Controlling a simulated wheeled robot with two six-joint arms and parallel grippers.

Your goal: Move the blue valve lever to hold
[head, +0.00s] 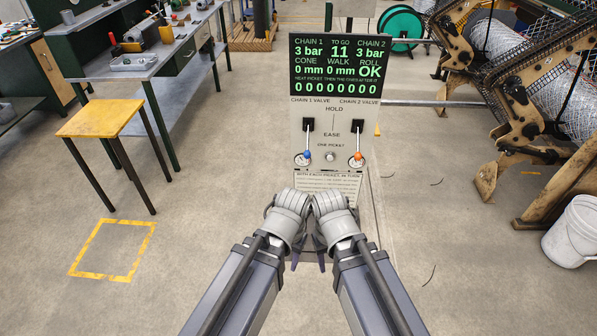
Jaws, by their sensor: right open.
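The blue valve lever (308,139) is on the left of the grey control panel (333,112), under the "CHAIN 1 VALVE" label. My left gripper (295,260) and right gripper (321,260) are side by side below the panel face, apart from both levers. The right is open. The wrists hide most of the left jaws.
The screen (339,66) reads 3 bar for both chains and OK for roll. A round button (329,156) sits between the levers. A yellow-topped table (100,118) and workbench (135,65) stand left. Machinery (545,120) and a white bucket (575,232) stand right.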

